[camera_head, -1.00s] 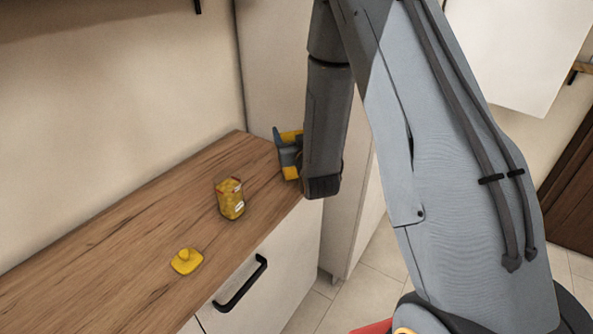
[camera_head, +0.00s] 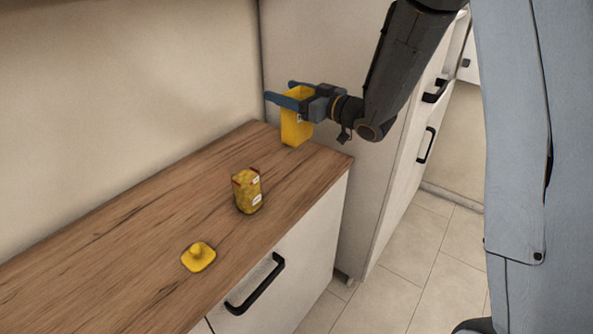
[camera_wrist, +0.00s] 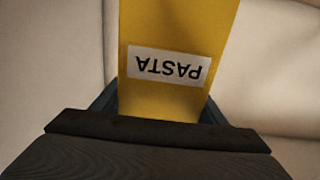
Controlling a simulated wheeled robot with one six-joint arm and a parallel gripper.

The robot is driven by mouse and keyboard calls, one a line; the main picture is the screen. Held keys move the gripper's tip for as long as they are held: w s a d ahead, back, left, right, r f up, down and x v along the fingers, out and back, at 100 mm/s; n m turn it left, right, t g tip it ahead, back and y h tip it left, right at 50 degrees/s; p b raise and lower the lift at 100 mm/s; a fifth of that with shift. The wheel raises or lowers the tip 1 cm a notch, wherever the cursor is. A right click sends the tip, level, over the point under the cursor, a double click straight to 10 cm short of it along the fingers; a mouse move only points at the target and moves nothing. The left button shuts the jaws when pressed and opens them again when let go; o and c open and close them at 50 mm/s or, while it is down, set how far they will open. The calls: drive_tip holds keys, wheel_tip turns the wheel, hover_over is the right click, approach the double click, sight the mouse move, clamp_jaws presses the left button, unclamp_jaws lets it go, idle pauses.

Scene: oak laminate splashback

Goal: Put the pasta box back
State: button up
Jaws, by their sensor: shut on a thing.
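The pasta box (camera_head: 296,130) is yellow and upright, at the far right end of the wooden counter. My gripper (camera_head: 281,94) is shut on its upper part, with a finger on either side. In the wrist view the yellow box (camera_wrist: 178,100) fills the middle, with a white label reading PASTA upside down. I cannot tell whether the box's bottom touches the counter or hangs just above it.
A jar of yellowish contents (camera_head: 247,192) stands on the wooden counter (camera_head: 150,235), nearer than the box. A tall white cabinet (camera_head: 330,60) borders the counter's far end. The counter's left part is clear.

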sight(295, 130)
wheel_tip(295, 130, down, 10)
drive_tip(key=p, duration=0.2)
drive_tip(key=shift+s+a+g, duration=0.2)
drive_tip(key=shift+a+g, duration=0.1)
drive_tip(key=o, duration=1.5)
